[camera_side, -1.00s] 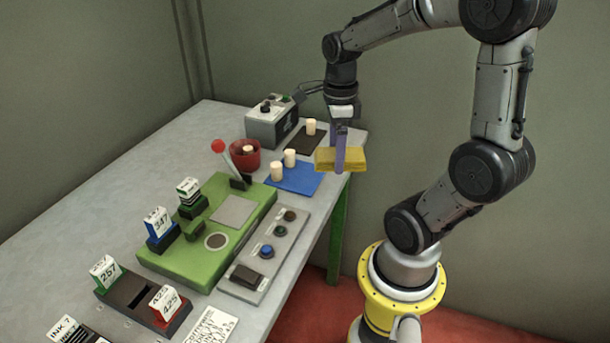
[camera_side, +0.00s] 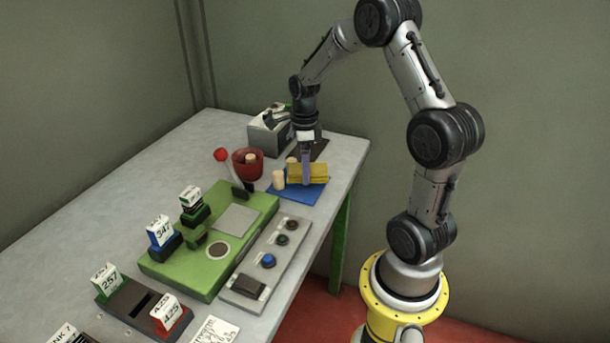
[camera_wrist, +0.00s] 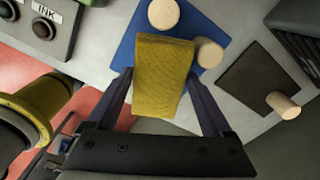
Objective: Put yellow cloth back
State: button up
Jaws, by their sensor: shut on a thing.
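The yellow cloth (camera_side: 311,172) is a folded, thick pad. My gripper (camera_side: 306,180) points down and is shut on it, and in the wrist view the cloth (camera_wrist: 163,80) sits between the two fingers (camera_wrist: 158,76). The cloth is low over the right part of the blue mat (camera_side: 292,195); I cannot tell whether it touches the mat. One cork stopper (camera_side: 278,180) stands on the mat left of the cloth. Another cork (camera_wrist: 209,53) is close beside the cloth and partly hidden in the side view.
A dark mat (camera_wrist: 247,78) with a cork (camera_wrist: 283,105) lies behind. A red bowl (camera_side: 247,167) and a grey box (camera_side: 268,135) stand nearby. The green press base (camera_side: 190,262) and a button panel (camera_side: 249,290) are in front. The table's right edge is close.

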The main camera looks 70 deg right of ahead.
jog(key=shift+f, duration=1.45)
jog(key=shift+f, duration=0.1)
jog(key=o, duration=1.5)
jog(key=shift+o, duration=0.2)
